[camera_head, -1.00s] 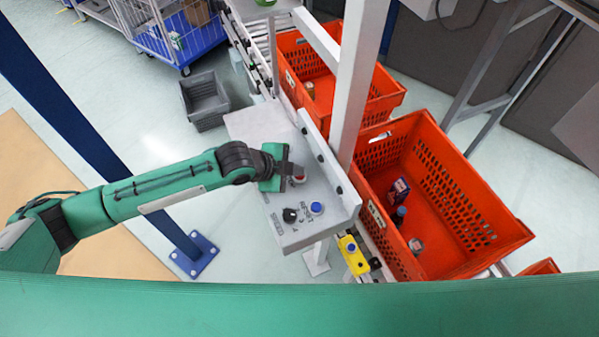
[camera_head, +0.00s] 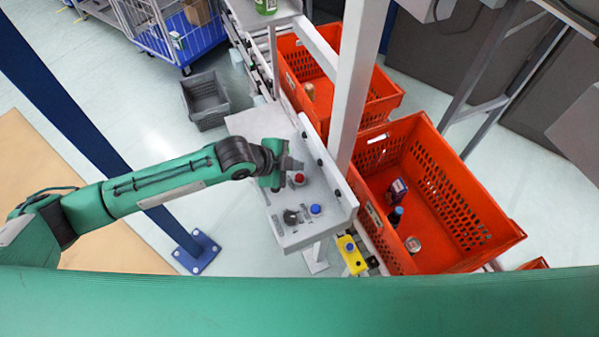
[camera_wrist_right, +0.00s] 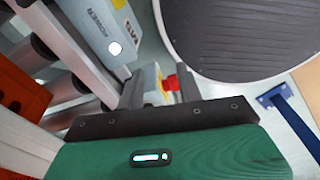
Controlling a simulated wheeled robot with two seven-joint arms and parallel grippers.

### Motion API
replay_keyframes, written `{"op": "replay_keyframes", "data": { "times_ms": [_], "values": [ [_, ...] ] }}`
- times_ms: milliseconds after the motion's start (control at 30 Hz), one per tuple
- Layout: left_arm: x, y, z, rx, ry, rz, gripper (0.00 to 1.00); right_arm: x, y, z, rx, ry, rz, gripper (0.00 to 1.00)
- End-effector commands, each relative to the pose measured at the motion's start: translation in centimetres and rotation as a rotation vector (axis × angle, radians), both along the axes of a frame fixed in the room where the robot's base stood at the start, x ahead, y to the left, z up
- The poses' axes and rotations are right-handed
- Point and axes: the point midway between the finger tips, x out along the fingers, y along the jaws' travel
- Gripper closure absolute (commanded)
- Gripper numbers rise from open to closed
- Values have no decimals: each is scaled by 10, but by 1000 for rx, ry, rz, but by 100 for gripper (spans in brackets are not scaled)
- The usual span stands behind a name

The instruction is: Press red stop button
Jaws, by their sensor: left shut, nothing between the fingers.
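The red button (camera_head: 299,178) is on the sloped grey control panel (camera_head: 290,235), above a blue button (camera_head: 315,210) and a black knob (camera_head: 291,217). My left gripper (camera_head: 293,165) is shut and empty, with its tip just above the red button in the picture. I cannot tell whether it touches the button.
Orange totes (camera_head: 497,250) with a few small items stand right of the panel, behind a grey post (camera_head: 356,85). A yellow box (camera_head: 351,255) sits below the panel. A grey bin (camera_head: 205,101) and a blue-based cage cart (camera_head: 190,45) are at the upper left.

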Motion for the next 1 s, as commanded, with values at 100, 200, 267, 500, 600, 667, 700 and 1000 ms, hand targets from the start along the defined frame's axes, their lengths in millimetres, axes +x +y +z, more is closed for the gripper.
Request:
{"op": "replay_keyframes", "data": {
  "times_ms": [100,200,267,500,600,667,700,1000],
  "values": [
    [0,0,18,0,0,0,100,0,1,16,1,0,0,64],
    [0,0,27,0,0,0,100,0,2,24,2,0,-1,64],
    [0,0,30,0,0,0,100,0,3,26,3,0,-1,64],
    [0,0,28,0,0,0,100,0,3,25,3,0,-1,64],
    [0,0,28,0,0,0,100,0,3,25,3,0,-2,64],
    [0,0,28,0,0,0,100,0,3,25,3,0,-2,64],
    [0,0,28,0,0,0,100,0,3,25,3,0,-2,64],
    [0,0,28,0,0,0,100,0,3,25,3,0,-2,64]
  ]
}}
